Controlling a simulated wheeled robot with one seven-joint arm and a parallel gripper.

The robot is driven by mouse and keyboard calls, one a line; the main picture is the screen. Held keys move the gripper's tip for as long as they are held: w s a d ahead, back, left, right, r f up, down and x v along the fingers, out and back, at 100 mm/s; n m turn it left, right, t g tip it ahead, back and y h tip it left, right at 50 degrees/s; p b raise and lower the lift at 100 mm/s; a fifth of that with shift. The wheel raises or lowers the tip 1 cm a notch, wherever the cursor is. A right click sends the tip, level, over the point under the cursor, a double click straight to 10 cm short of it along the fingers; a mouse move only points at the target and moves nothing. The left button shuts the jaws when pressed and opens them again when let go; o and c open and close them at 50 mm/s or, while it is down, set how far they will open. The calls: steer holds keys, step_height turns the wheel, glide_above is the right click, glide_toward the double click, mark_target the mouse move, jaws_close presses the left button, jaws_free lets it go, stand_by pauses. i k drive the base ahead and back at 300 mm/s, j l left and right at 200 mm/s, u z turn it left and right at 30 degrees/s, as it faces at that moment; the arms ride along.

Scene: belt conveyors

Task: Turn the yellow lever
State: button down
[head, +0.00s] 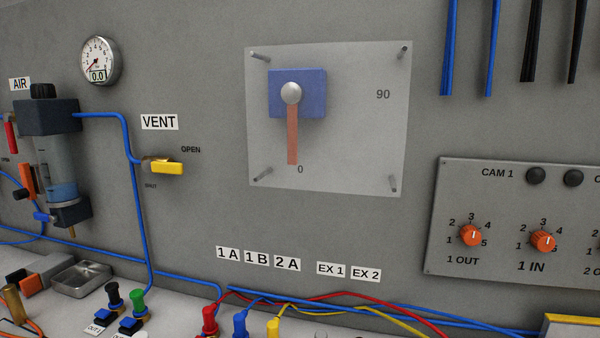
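The yellow lever (167,168) is on the grey wall panel, left of centre in the head view, just under the VENT label (160,122). It lies roughly level, its yellow handle reaching right from a brass-coloured valve body. The word OPEN (191,149) is printed above its right end, and a smaller word, hard to read, is below it. A blue tube comes down to the valve's left side. My gripper is not in this view, and nothing touches the lever.
A clear plate (350,150) on standoffs covers a blue block with a red pointer at 0. An air filter unit (55,150) and gauge (101,60) are at left. A knob panel (520,220) is at right. Tubes and connectors crowd the ledge below.

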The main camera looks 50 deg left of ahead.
mark_target(148, 166)
steer(key=k+j+u, duration=0.1)
steer(key=u, duration=1.55)
steer(key=k+j, duration=0.05)
steer(key=j, duration=0.05)
